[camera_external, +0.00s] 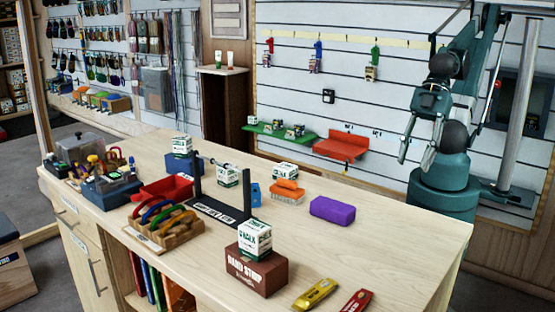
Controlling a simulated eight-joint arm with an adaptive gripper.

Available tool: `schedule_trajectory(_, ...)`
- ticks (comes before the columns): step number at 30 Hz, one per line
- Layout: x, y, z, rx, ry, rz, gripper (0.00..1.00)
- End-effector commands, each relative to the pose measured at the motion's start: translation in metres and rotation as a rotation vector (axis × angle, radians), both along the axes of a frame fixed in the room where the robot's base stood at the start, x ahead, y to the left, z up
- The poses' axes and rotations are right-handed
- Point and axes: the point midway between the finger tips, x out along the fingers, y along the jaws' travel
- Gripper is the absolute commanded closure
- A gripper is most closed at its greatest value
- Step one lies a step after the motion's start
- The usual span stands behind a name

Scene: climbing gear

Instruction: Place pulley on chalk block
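Several white chalk blocks with green print show in the external view. One chalk block (255,239) sits on a dark red-brown box, another (182,145) on a blue block. A third (227,176) is behind the black stand, and one more (285,171) is behind an orange brush. I cannot clearly identify the pulley; a small blue piece (255,194) stands beside the black stand and may be it. My gripper (417,152) hangs high at the right, beyond the bench, fingers apart and empty, away from all these objects.
The wooden bench (400,232) is bare at its right. A black stand with a crossbar (220,210), red tray (166,187), wooden rack (165,229), purple block (332,210), brown box (257,273), and gold (315,294) and red (357,301) tools occupy it.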

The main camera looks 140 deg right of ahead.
Motion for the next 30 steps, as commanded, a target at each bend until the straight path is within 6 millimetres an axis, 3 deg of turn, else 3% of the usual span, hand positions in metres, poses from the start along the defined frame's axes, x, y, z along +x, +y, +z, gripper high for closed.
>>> schedule_trajectory(8, 0.002, -0.002, 0.000, -0.001, -0.002, -0.006, 0.64)
schedule_trajectory(14, 0.014, -0.013, -0.003, -0.014, -0.014, -0.043, 0.64)
schedule_trajectory(30, 0.080, -0.093, -0.018, -0.088, -0.113, -0.283, 0.64)
